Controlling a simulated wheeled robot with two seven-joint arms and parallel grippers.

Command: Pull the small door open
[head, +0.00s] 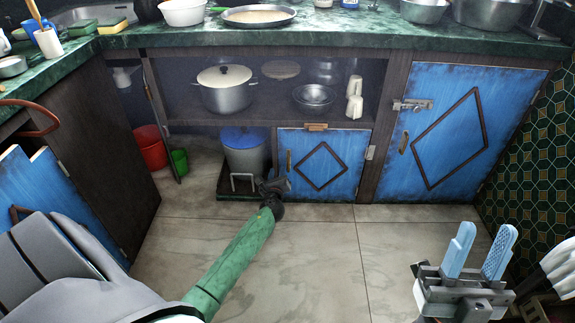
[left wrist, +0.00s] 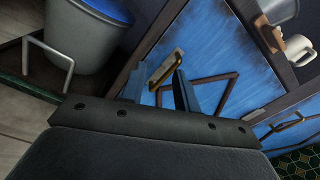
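The small door (head: 330,178) is blue with a dark diamond frame, low in the middle of the cabinet, and looks closed. Its brass handle (head: 289,161) is upright near the door's left edge; the left wrist view also shows the handle (left wrist: 166,69). My left gripper (head: 274,186) is low at the door's left edge, partly hidden by its own arm. In the left wrist view its fingers are apart, with the handle seen between and just beyond the tips; contact cannot be told. My right gripper (head: 478,250) is open and empty at the lower right, away from the door.
A wooden latch piece (head: 316,127) sits above the small door. A grey bin with a blue lid (head: 246,155) stands to its left, beside a white wire bracket (head: 243,178). A larger latched blue door (head: 430,130) is to the right. The tiled floor (head: 310,240) in front is clear.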

